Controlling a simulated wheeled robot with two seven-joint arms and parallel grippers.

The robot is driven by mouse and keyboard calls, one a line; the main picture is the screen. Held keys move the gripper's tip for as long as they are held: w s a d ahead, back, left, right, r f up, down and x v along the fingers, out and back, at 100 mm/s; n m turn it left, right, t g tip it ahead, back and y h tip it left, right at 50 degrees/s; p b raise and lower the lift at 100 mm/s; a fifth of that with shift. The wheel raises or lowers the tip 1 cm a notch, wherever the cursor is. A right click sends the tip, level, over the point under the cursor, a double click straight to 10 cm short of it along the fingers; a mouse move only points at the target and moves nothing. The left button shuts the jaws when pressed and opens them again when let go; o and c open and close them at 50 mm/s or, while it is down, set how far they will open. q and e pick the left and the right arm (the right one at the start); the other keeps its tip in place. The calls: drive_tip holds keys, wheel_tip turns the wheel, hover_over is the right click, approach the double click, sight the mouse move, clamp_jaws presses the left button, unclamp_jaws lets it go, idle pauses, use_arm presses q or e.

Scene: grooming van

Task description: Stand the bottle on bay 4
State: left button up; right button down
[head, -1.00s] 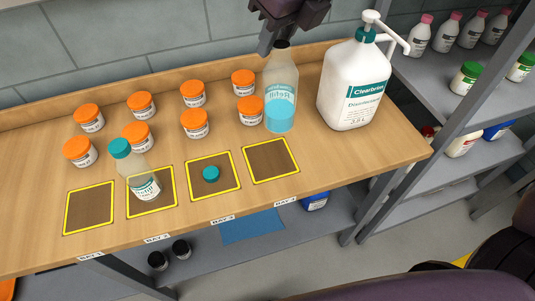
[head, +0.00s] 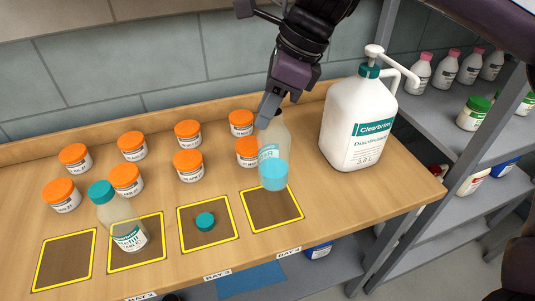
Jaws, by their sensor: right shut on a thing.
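The bottle (head: 273,172) is clear, uncapped and upright, with blue liquid in its lower part. My right gripper (head: 268,112) is shut on its neck from above. The bottle's base overlaps the far edge of bay 4 (head: 286,218), the rightmost yellow-outlined square on the wooden bench; I cannot tell if it touches the bench. A loose teal cap (head: 205,222) lies in bay 3 (head: 222,238). A second clear bottle with a teal cap (head: 128,232) stands at bay 2. My left gripper is not in view.
A large white Clearbrine pump jug (head: 356,125) stands right of the held bottle. Several orange-lidded jars (head: 189,165) stand in two rows to the left, one close beside the bottle. The leftmost bay (head: 66,262) is empty. Grey shelving (head: 425,120) with bottles stands at the right.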

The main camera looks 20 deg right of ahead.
sight(268, 146)
wheel_tip(268, 146, down, 3)
drive_tip(key=shift+f, duration=2.65)
drive_tip(key=shift+b, duration=0.3)
drive_tip(key=c, duration=1.1)
unclamp_jaws()
drive_tip(key=shift+s, duration=0.1)
drive_tip(key=p+v, duration=0.2)
drive_tip(key=v, duration=1)
drive_tip(key=shift+p, duration=0.4)
drive_tip(key=shift+a, duration=0.1)
